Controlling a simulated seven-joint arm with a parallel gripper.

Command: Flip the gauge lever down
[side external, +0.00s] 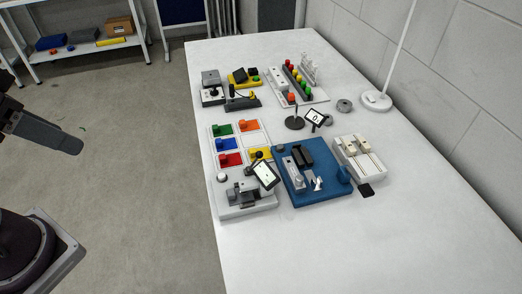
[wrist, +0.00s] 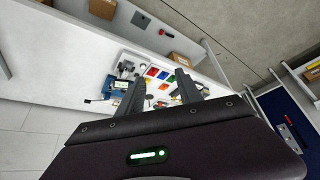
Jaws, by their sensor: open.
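A grey gauge fixture (side external: 244,193) sits at the near end of the white panel in the side external view. A tilted white display (side external: 265,174) stands at its right, with a small black knob (side external: 258,155) just behind. I cannot tell for certain which part is the gauge lever or its angle. My gripper (side external: 72,144) is at the left edge of the side view, off the table and well apart from the fixture. In the wrist view my gripper (wrist: 160,76) has its two fingers spread with nothing held; the panel appears small and far away between and beyond them.
The white table (side external: 400,240) is bare at the front and right. A blue base (side external: 312,190) with parts and a white slider unit (side external: 358,157) stand right of the panel. A lamp (side external: 376,100) stands by the wall. Coloured blocks and knobs (side external: 290,80) crowd the far end.

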